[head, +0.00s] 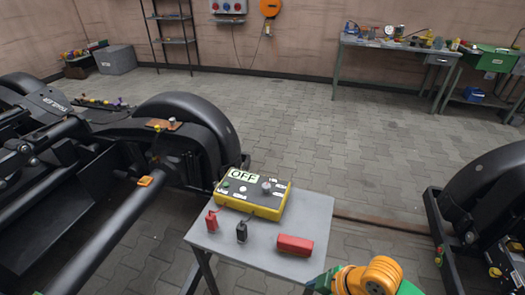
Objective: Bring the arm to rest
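An orange and green arm part (372,279), seemingly mine, shows at the bottom edge, right of centre. It overlaps the front right corner of a small grey table (262,250) in the picture. I cannot see a gripper at its end. No left arm or left gripper shows. On the table stands a yellow and black box (252,194) with a sign reading OFF. A red clamp (211,221) and a black clamp (241,232) stand in front of it. A red block (295,245) lies at the front right. None of these is held in view.
A workbench (400,45) with tools and a green-topped table (492,58) stand at the back right. A shelf rack (172,30) stands against the back wall. The paved floor (330,130) between is clear.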

